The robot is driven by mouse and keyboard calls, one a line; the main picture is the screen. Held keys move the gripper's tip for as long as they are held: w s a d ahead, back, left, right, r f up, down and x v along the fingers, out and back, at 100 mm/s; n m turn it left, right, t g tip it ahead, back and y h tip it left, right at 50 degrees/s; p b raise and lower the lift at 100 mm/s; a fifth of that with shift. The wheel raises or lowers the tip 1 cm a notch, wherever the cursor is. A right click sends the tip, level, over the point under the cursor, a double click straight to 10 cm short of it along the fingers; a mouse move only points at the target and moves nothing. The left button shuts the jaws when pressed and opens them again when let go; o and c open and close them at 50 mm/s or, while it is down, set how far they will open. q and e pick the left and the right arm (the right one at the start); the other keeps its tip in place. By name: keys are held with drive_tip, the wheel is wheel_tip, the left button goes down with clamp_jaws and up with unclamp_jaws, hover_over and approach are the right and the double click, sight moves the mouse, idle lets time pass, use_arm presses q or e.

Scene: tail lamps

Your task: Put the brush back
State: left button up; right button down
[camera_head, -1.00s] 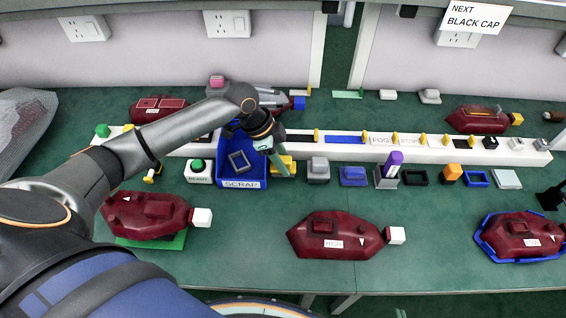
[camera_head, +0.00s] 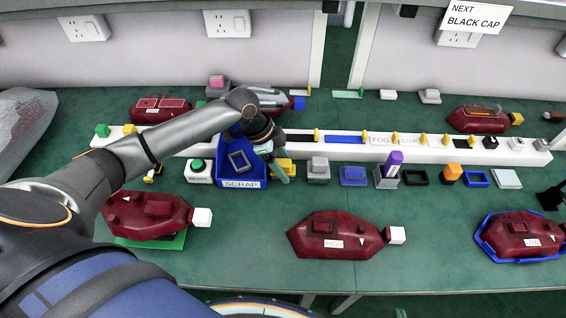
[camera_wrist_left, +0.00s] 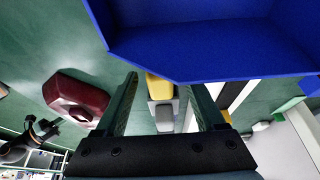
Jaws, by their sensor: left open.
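I cannot make out a brush for certain. A purple-topped item (camera_head: 394,162) stands upright in a small grey holder in the middle of the bench, and a small brown piece (camera_head: 553,116) lies at the far right. My left gripper (camera_head: 281,172) points down by the right wall of the blue SCRAP bin (camera_head: 242,183). In the left wrist view its two fingers (camera_wrist_left: 166,88) are apart with nothing gripped. A yellow block (camera_wrist_left: 159,87) and a grey block (camera_wrist_left: 164,118) show beyond the gap. My right gripper does not show.
Maroon lamp housings (camera_head: 335,235) lie along the front and back of the bench. A white rail (camera_head: 350,150) with yellow pegs runs behind a row of small blocks and trays. My left arm covers the left part. Bare green bench (camera_head: 430,275) shows at the front.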

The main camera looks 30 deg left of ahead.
use_arm(q)
drive_tip(key=p+v, duration=0.1)
drive_tip(key=v, duration=1.1)
drive_tip(key=shift+r, duration=0.2)
